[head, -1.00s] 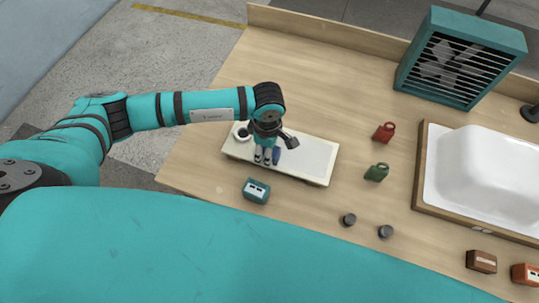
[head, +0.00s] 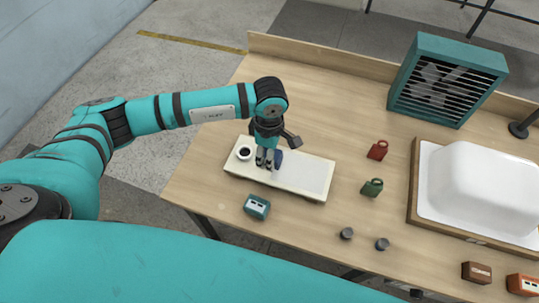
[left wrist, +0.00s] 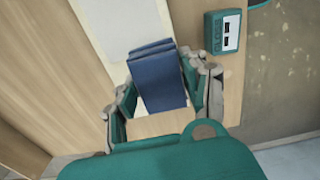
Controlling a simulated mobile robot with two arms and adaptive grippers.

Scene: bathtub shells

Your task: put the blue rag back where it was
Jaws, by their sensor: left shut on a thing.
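The blue rag (head: 279,157) is a folded dark-blue cloth. My left gripper (head: 266,160) is shut on it, above the left half of a long cream tray (head: 313,184). In the left wrist view the rag (left wrist: 158,76) sits between the two fingers of the left gripper (left wrist: 162,98) and sticks out past them over the pale tray. I cannot tell whether the rag touches the tray. My right gripper is not in view.
A white cup (head: 243,153) with dark contents stands on the tray's left end. A teal box (head: 257,206) is in front of the tray. Red (head: 377,150) and green (head: 372,187) cans and dark knobs (head: 346,233) stand to the right, before a white tub (head: 485,190).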

